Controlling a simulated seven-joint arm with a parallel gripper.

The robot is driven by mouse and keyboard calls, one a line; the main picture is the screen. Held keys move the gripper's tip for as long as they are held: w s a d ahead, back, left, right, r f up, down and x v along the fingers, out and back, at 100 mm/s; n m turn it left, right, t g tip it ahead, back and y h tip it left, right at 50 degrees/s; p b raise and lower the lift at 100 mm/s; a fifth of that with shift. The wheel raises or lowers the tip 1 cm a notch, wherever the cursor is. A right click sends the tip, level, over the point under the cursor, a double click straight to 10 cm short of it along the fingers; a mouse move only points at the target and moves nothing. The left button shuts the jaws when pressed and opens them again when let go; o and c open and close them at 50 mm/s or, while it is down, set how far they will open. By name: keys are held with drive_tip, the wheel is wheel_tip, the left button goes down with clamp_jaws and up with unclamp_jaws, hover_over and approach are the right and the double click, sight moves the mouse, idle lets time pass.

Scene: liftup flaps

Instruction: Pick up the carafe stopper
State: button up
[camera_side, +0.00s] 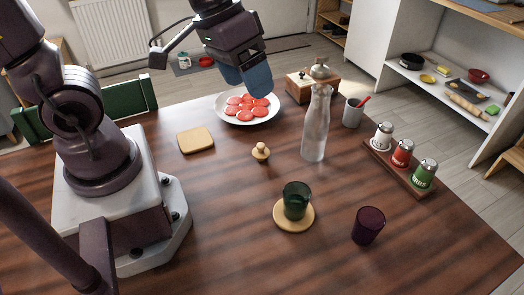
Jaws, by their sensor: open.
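The carafe stopper (261,152) is a small light-wood piece with a round knob. It stands on the dark wooden table between the bread slice and the carafe. The clear glass carafe (316,128) stands upright to its right, with nothing seen in its mouth. My gripper (245,80) is open, with blue fingers, above the far rim of the plate. It is up and behind the stopper in the picture and apart from it. Nothing shows between its fingers.
A plate of red slices (247,107) lies behind the stopper, a bread slice (195,140) to its left. A green glass (296,200) on a round coaster and a purple glass (368,226) stand in front. A shaker rack (401,167) and grinder (312,84) stand right.

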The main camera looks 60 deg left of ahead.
drive_tip(key=w+d+f+n+t+h, duration=0.1)
drive_tip(key=w+d+f+n+h, duration=0.1)
drive_tip(key=w+d+f+n, duration=0.3)
drive_tip(key=n+g+y, duration=0.3)
drive_tip(key=n+y, duration=0.6)
approach(261, 145)
drive_tip(key=shift+m, duration=0.3)
drive_tip(key=x, duration=1.1)
drive_tip(key=c, duration=0.9)
